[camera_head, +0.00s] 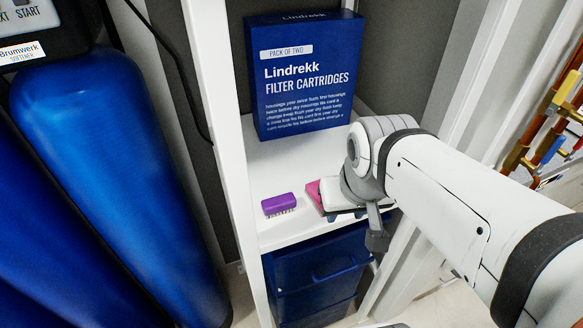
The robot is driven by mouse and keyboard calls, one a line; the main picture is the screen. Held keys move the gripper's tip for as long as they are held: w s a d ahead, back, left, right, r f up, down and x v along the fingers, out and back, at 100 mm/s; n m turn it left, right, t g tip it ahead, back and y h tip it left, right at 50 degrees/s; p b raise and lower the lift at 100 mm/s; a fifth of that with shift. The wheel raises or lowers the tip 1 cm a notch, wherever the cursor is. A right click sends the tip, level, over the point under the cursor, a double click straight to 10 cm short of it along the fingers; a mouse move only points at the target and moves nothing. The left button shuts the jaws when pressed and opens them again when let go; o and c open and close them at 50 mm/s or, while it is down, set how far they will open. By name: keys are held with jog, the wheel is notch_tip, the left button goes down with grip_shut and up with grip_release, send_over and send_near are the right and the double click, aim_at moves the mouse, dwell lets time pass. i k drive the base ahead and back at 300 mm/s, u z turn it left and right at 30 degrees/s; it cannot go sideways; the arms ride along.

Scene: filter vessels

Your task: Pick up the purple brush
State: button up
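The purple brush (279,204) lies on the white shelf (272,170) near its front left, with its short bristles facing the front edge. My arm reaches in from the right. Its wrist is over the shelf, to the right of the brush and apart from it. My gripper's fingertips are not clearly visible; the wrist hides most of that area, so I cannot see whether it is open or shut. A pink item (314,194) lies between the brush and my wrist, partly hidden.
A blue filter cartridge box (305,85) stands at the back of the shelf. A white upright post (222,110) bounds the shelf's left side. Blue drawers (318,272) sit below. Tall blue tanks (115,170) stand at left, and copper pipes (545,115) at far right.

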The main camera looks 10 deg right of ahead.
aim_at(283, 204)
jog(key=z, duration=1)
jog(key=k, duration=1.2)
jog(key=u, duration=0.8)
jog(key=i, duration=1)
jog(key=u, duration=0.05)
